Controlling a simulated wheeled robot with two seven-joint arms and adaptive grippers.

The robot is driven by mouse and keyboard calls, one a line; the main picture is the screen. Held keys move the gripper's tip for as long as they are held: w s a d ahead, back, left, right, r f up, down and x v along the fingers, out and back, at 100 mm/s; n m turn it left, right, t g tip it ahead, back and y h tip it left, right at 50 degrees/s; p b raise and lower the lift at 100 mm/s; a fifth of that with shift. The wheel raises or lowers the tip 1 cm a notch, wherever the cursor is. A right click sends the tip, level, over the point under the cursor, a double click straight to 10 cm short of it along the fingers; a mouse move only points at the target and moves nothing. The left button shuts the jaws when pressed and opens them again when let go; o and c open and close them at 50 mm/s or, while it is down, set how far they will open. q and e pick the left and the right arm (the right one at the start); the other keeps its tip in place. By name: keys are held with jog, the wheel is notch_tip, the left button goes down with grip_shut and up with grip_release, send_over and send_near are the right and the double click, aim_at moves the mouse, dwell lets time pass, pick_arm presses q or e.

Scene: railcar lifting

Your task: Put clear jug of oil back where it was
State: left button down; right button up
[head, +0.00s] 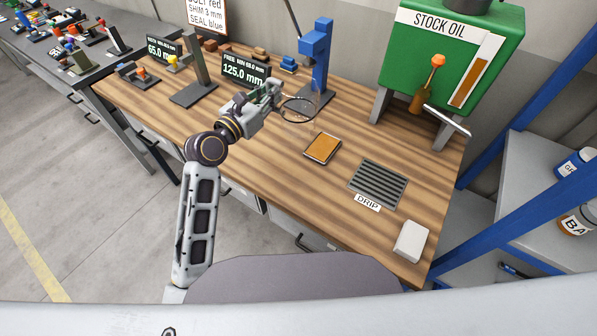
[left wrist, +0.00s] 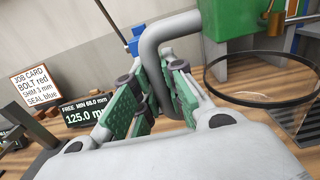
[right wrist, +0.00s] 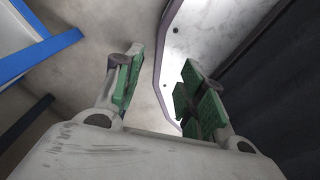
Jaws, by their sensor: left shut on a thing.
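The clear jug (head: 300,108) is see-through with a dark round rim, and stands out little against the wood. My left gripper (head: 268,93) is shut on its grey handle (left wrist: 158,50). In the left wrist view the jug's rim (left wrist: 226,92) is right of the fingers (left wrist: 155,98). The jug is near the foot of the blue stand; I cannot tell whether it touches the bench, nor how much oil is inside. My right gripper (right wrist: 160,90) is open and empty, its fingers apart, and is outside the head view.
The wooden bench (head: 250,165) holds a green STOCK OIL tank (head: 440,45) with an orange-topped tap, a DRIP grate (head: 378,183), an amber-topped square tray (head: 322,148), a white block (head: 411,240) and a blue stand (head: 317,50). Bare wood lies at front centre.

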pick_arm(q)
jog(key=shift+f, duration=0.3)
jog(key=shift+w+f+b, duration=0.1)
jog(key=shift+f+b, duration=0.55)
jog(key=shift+b, duration=0.15)
notch_tip(320, 180, down, 3)
jog(key=b, duration=0.2)
jog(key=shift+r+b, duration=0.15)
jog(key=shift+b, duration=0.2)
notch_tip(320, 180, down, 5)
jog(key=b, duration=0.4)
jog(key=shift+r+b, duration=0.2)
jog(key=shift+b, duration=0.1)
pick_arm(e)
jog(key=w+d+f, duration=0.2)
jog(key=d+f, duration=0.3)
jog(key=f, duration=0.4)
jog(key=shift+w+h, duration=0.3)
jog(key=shift+s+a, duration=0.15)
jog(key=shift+s, duration=0.1)
